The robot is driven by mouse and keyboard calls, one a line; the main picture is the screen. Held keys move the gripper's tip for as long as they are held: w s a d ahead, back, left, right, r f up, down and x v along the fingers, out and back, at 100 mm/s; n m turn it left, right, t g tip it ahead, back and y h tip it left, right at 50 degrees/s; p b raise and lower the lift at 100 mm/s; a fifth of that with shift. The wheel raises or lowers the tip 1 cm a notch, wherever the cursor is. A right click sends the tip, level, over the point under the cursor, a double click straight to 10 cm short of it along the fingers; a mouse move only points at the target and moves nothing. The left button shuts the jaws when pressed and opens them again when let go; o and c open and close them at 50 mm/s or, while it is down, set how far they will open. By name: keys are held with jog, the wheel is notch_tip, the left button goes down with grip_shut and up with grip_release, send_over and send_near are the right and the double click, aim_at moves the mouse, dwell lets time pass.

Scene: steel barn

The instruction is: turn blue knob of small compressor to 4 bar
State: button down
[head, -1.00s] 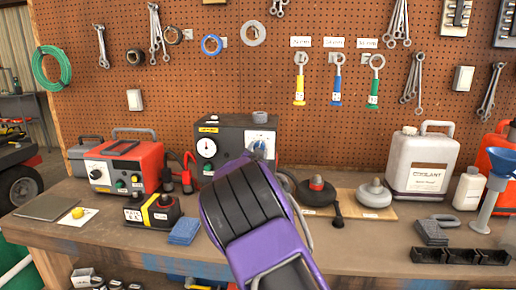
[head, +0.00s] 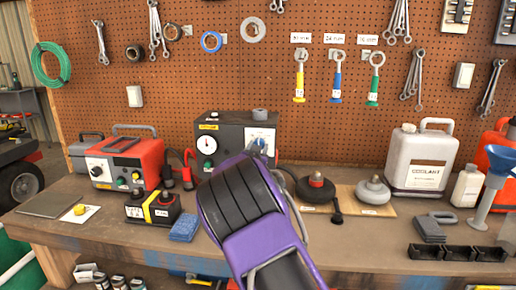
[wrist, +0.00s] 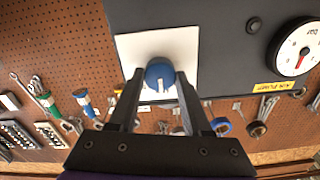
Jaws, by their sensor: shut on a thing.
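The small compressor (head: 232,128) is a dark grey box at the back of the bench, against the pegboard. Its white gauge (head: 207,145) is on the left of its front; the gauge's red needle also shows in the wrist view (wrist: 298,47), but I cannot read its value. The blue knob (wrist: 160,72) sits on a white plate (wrist: 127,47) and has a pale pointer line. My gripper (wrist: 158,82) is shut on the knob, one finger on each side. In the head view, my purple wrist hides the fingers and part of the compressor's lower front.
A red-and-black device (head: 125,160) and a battery-like box (head: 152,210) stand to the left. A blue cloth (head: 184,228) lies in front. The bench front is partly clear.

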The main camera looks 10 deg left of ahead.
jog(key=shift+c, duration=1.7)
grip_release()
jog(key=shift+s, duration=0.1)
jog(key=s, duration=1.7)
jog(key=shift+s+a, duration=0.15)
jog(key=shift+a, duration=0.15)
